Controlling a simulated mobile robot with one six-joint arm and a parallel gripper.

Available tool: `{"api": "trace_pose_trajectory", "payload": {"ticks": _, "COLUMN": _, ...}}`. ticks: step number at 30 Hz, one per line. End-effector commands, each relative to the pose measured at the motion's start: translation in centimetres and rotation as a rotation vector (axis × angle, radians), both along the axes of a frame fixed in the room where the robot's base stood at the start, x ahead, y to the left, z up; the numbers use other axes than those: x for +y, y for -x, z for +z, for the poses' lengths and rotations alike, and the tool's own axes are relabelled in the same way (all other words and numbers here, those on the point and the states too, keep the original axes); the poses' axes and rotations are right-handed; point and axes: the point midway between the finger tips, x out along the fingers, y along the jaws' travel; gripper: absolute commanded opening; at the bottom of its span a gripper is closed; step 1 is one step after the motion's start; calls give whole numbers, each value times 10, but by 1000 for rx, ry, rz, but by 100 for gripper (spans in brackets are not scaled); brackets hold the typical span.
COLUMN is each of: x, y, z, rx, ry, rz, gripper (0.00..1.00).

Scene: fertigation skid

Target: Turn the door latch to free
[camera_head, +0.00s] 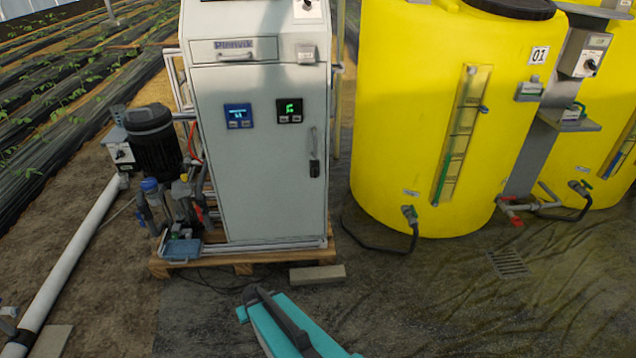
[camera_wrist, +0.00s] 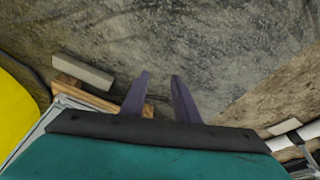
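The door latch (camera_head: 314,158) is a dark, upright handle on the right side of the light grey cabinet door (camera_head: 262,185). The door looks closed. My arm shows at the bottom of the head view, well in front of and below the cabinet; the fingertips cannot be made out there. In the wrist view my gripper (camera_wrist: 158,82) has two purple fingers standing apart with only bare ground between them. It is open and empty, and the latch is not in the wrist view.
The cabinet stands on a wooden pallet (camera_head: 243,267), with a grey block (camera_head: 317,275) on the ground in front. A yellow tank (camera_head: 395,120) stands to the right with a black cable. A pump motor (camera_head: 152,140) and pipes stand left. The ground in front is mostly clear.

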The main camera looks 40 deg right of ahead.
Motion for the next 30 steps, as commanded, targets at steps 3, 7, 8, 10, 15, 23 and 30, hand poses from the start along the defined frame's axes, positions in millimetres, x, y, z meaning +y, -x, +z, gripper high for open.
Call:
{"api": "trace_pose_trajectory", "payload": {"ticks": 3, "x": -56, "y": -45, "z": 8, "rx": -171, "ry": 58, "rz": -68, "gripper": 28}}
{"api": "trace_pose_trajectory", "payload": {"ticks": 7, "x": -118, "y": -82, "z": 34, "rx": -353, "ry": 130, "rz": -132, "gripper": 28}}
{"api": "trace_pose_trajectory", "payload": {"ticks": 8, "x": -132, "y": -90, "z": 42, "rx": -395, "ry": 148, "rz": -146, "gripper": 28}}
{"api": "trace_pose_trajectory", "payload": {"ticks": 10, "x": -167, "y": -104, "z": 61, "rx": -490, "ry": 192, "rz": -178, "gripper": 28}}
{"api": "trace_pose_trajectory", "payload": {"ticks": 15, "x": -249, "y": -123, "z": 115, "rx": -719, "ry": 308, "rz": -241, "gripper": 28}}
{"api": "trace_pose_trajectory", "payload": {"ticks": 23, "x": -352, "y": -114, "z": 207, "rx": -1021, "ry": 499, "rz": -301, "gripper": 28}}
{"api": "trace_pose_trajectory", "payload": {"ticks": 30, "x": -386, "y": -100, "z": 252, "rx": -1147, "ry": 584, "rz": -307, "gripper": 28}}
